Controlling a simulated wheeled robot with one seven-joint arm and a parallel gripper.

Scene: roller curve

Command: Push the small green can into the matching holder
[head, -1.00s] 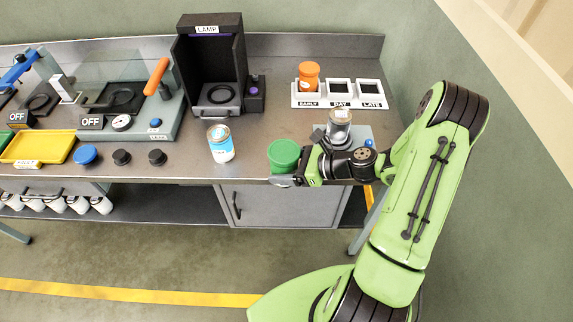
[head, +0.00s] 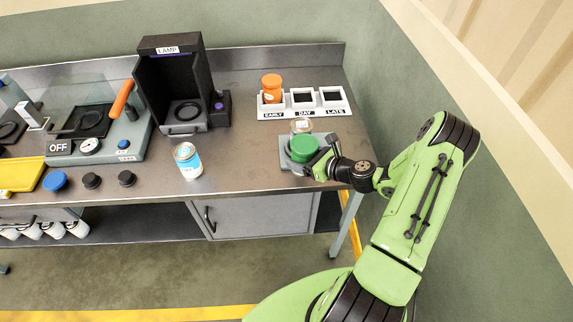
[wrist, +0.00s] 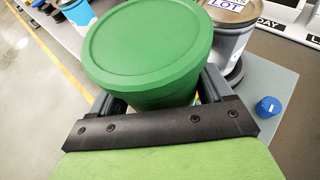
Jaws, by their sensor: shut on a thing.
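The green can (head: 303,148) has a wide round green lid and fills the upper middle of the wrist view (wrist: 150,45). My gripper (head: 318,162) is shut on it, with a finger on each side of its body below the lid. The can is at the grey base plate (head: 285,160) near the bench's front right; whether it touches the plate is hidden. A silver can (head: 301,127) stands just behind it, its label partly reading "LOT" in the wrist view (wrist: 228,35). No holder is clearly marked as matching the green can.
A white rack (head: 262,115) marked EARLY, DAY and LATE stands behind, with an orange bottle (head: 272,86) in EARLY. A blue knob (wrist: 268,107) sits on the grey plate. A blue-white can (head: 188,161) stands left, before the black LAMP box (head: 150,95). Bench between is clear.

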